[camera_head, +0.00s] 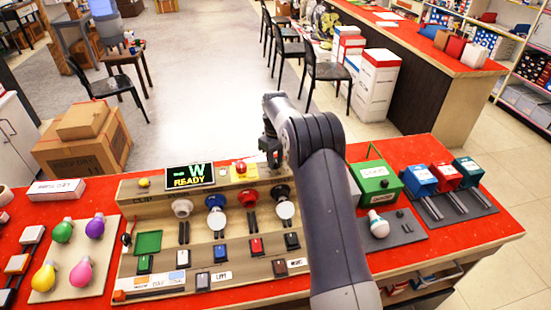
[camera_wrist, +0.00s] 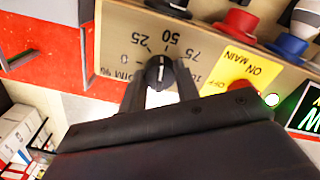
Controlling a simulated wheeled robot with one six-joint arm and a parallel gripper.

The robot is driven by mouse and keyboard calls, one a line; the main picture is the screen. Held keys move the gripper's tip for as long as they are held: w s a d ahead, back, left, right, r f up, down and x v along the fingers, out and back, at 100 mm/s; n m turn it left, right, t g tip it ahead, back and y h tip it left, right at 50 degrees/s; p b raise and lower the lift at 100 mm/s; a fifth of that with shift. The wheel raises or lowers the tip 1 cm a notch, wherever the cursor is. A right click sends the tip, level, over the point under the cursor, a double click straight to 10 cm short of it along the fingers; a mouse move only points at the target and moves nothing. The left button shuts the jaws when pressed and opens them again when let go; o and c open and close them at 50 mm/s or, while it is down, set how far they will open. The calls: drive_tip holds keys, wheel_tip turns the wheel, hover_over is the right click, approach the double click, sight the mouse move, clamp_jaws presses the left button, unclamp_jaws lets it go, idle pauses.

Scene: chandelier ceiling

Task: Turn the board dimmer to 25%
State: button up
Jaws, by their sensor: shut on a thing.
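The dimmer knob (camera_wrist: 161,66) is black with a white line and sits on the wooden board panel in the wrist view. Marks 0, 25, 50, 75 and 100 curve around it. The white line stands nearly upright in the picture, roughly between 25 and 50; its exact reading is hard to tell. My gripper (camera_wrist: 160,90) is shut on the knob, one finger on each side. In the head view my gripper (camera_head: 270,152) is at the board's (camera_head: 122,245) far edge, and the knob is hidden there.
A yellow plate (camera_head: 246,179) with a red MAIN button is close beside the knob. Bulbs in sockets (camera_head: 216,214) and several switches cover the board. A green box (camera_head: 377,183) stands to the right, past my arm.

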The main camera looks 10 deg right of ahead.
sight(276, 160)
drive_tip(key=n, duration=0.6)
drive_tip(key=shift+n, duration=0.3)
idle(0.4)
drive_tip(key=o, duration=1)
wheel_tip(276, 160, up, 11)
drive_tip(key=shift+f+b, duration=0.1)
drive_tip(key=shift+b, duration=0.55)
drive_tip(key=shift+f, duration=0.1)
wheel_tip(276, 160, down, 11)
drive_tip(key=shift+r+p, duration=0.15)
drive_tip(key=shift+p, duration=0.55)
